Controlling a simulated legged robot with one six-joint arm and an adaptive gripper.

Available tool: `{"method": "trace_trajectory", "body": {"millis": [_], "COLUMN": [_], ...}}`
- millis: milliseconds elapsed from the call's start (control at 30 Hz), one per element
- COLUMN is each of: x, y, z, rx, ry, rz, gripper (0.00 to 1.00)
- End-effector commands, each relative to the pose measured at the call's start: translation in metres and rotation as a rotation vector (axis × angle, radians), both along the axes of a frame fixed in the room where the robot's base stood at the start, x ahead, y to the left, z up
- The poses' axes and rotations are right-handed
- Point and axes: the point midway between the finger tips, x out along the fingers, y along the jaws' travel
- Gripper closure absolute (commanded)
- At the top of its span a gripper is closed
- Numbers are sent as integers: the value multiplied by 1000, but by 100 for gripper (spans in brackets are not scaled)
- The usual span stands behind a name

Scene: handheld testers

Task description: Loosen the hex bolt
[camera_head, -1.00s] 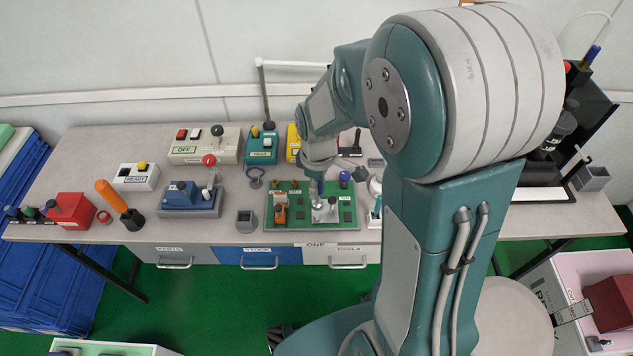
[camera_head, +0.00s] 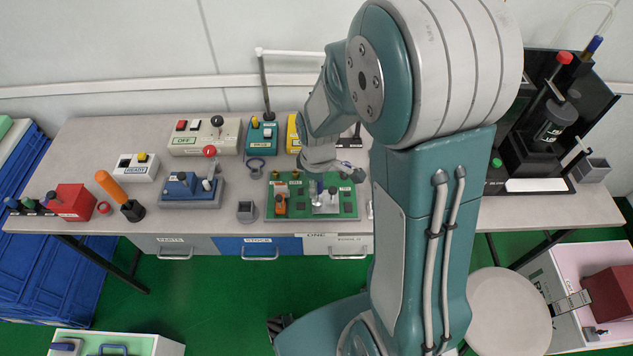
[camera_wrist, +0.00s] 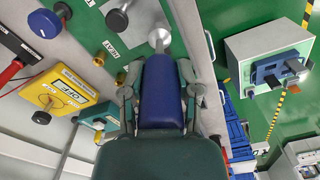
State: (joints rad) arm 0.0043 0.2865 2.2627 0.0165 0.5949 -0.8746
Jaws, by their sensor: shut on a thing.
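My gripper (camera_wrist: 158,76) is shut on the blue handle of a tool (camera_wrist: 161,98), with one finger on each side of it in the wrist view. The tool's far end meets a silver metal piece (camera_wrist: 159,37) on a grey plate. It looks like the hex bolt, but its head is covered, so I cannot tell how well the two are seated. The plate sits on the green board (camera_head: 348,206) at the table's front edge. In the head view my arm hides part of the board, and the tool shows only in part.
The green board also carries an orange part (camera_head: 280,204), brass fittings (camera_wrist: 120,77) and a black knob (camera_wrist: 117,20). A yellow OFF box (camera_wrist: 58,90) is close by.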

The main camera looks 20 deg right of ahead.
Motion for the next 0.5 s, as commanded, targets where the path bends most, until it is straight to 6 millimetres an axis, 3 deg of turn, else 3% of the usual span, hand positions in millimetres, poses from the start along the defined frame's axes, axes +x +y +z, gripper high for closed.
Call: {"method": "trace_trajectory", "body": {"millis": [500], "x": [0], "y": [0], "z": [-4], "rx": [0], "ry": [0], "rz": [0], "gripper": [100]}}
